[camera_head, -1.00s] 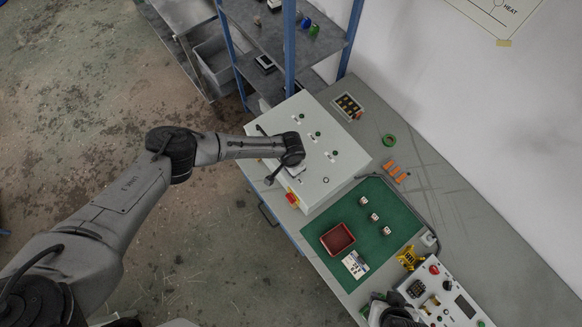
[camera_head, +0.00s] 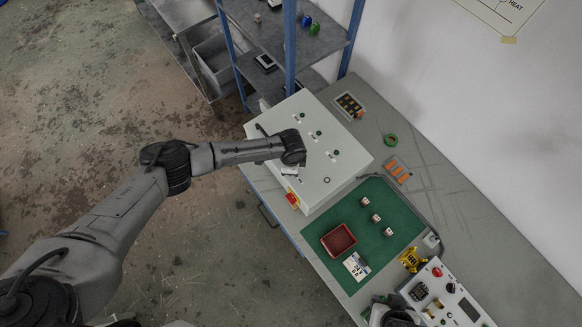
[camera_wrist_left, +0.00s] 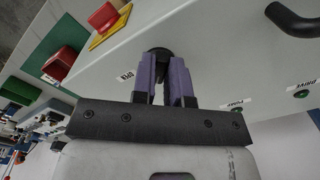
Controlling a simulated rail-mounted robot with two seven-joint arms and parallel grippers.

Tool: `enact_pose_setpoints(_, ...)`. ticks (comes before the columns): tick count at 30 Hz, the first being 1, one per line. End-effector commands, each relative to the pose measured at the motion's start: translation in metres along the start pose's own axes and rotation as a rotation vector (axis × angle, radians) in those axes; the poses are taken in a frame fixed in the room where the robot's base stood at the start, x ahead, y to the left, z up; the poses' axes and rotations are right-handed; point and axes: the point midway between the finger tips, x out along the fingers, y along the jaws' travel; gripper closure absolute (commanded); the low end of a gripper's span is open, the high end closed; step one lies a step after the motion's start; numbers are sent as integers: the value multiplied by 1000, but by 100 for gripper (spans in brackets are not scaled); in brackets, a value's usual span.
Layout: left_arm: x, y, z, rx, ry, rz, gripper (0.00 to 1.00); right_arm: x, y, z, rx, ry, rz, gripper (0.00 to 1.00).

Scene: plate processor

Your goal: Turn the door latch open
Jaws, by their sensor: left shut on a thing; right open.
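The light grey cabinet (camera_head: 335,160) stands on the bench, its panel facing up. In the left wrist view, the purple fingers of my left gripper (camera_wrist_left: 163,68) are closed on a small black latch (camera_wrist_left: 158,54) on the cabinet face (camera_wrist_left: 215,45). The fingers hide most of the latch, so its exact angle is unclear. In the head view my left wrist covers the gripper and latch. My right gripper (camera_head: 383,309) is open at the bottom edge, partly cut off and away from the cabinet.
A black handle (camera_wrist_left: 292,20) is on the cabinet face. A red and yellow switch (camera_head: 292,199) sits at the cabinet's front corner. A green mat (camera_head: 388,248) with a red tray (camera_head: 338,240) lies beside it. A control box (camera_head: 447,297) is at lower right.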

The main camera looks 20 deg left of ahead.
Motion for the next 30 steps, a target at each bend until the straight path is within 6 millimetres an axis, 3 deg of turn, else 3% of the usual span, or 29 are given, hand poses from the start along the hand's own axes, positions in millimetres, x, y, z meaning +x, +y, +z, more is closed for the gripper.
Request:
enact_pose_setpoints(18,0,-2,-2,564,3,-1,100,15,-3,4,8,1,-7,57)
enact_pose_setpoints(30,-1,-2,-2,788,3,-1,100,20,-1,6,1,0,-1,57)
